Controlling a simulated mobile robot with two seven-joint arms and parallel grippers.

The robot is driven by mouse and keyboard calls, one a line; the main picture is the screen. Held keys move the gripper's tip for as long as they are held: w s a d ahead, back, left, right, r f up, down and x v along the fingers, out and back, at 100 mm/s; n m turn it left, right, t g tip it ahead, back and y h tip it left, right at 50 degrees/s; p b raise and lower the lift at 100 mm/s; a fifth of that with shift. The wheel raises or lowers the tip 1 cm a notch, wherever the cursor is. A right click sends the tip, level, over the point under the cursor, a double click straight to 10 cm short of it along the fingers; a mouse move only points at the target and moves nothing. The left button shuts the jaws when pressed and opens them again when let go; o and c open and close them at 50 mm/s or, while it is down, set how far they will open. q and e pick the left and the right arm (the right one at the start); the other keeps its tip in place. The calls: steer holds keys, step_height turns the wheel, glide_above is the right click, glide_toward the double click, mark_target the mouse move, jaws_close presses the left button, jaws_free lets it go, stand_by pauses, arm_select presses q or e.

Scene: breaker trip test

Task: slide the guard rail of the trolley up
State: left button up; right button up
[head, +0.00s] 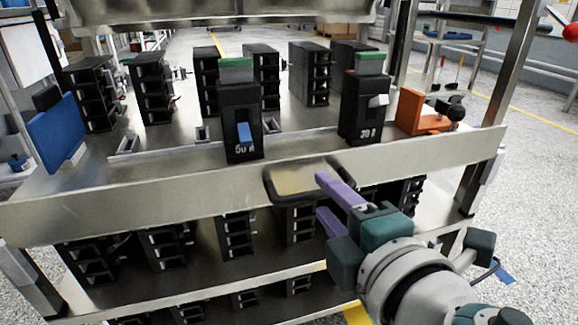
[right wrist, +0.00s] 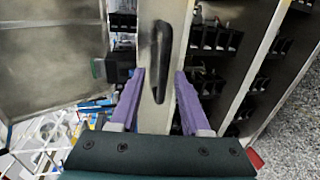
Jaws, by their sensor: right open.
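The guard rail (head: 110,194) is a flat metal bar across the front of the trolley, in front of the upper shelf. A black handle (head: 270,186) sits on it near the middle. The rail (right wrist: 150,115) also shows in the right wrist view, with the dark handle (right wrist: 161,62) between the fingertips. In the right wrist view (right wrist: 160,72) the fingers stand either side of the handle; contact cannot be told. My left gripper is not in view.
Behind the rail stand a 50 A breaker (head: 241,125) with a blue lever and a 30 A breaker (head: 365,110) with a white lever. An orange block (head: 411,111) sits right of them. Lower shelves (head: 130,290) hold several black breakers. Floor is clear at right.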

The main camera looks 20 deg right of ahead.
steer(key=v, duration=0.6)
steer(key=shift+p, duration=0.35)
steer(key=shift+r, duration=0.15)
steer(key=s+d+r+m+g+h+p, duration=0.25)
steer(key=d+r+m+p, duration=0.2)
steer(key=r+p, duration=0.6)
steer(key=s+d+r+m+g+h+p, duration=0.25)
steer(key=r+m+p, duration=0.35)
steer(key=r+p, duration=0.45)
steer(key=s+a+r+m+g+y+p, duration=0.1)
steer(key=s+r+m+g+y+p, duration=0.15)
steer(key=s+r+p, duration=0.7)
steer(key=s+a+r+m+g+y+p, duration=0.1)
steer(key=s+r+m+g+y+p, duration=0.2)
steer(key=r+p, duration=1.2)
step_height(320, 180, up, 34)
steer(key=g+p, duration=0.1)
steer(key=p, duration=3.7)
steer(key=shift+w+f+h+p, duration=0.15)
steer(key=shift+w+h+p, duration=0.2)
steer(key=shift+w+h, duration=0.1)
steer(key=shift+a+g, duration=0.1)
steer(key=shift+g, duration=0.15)
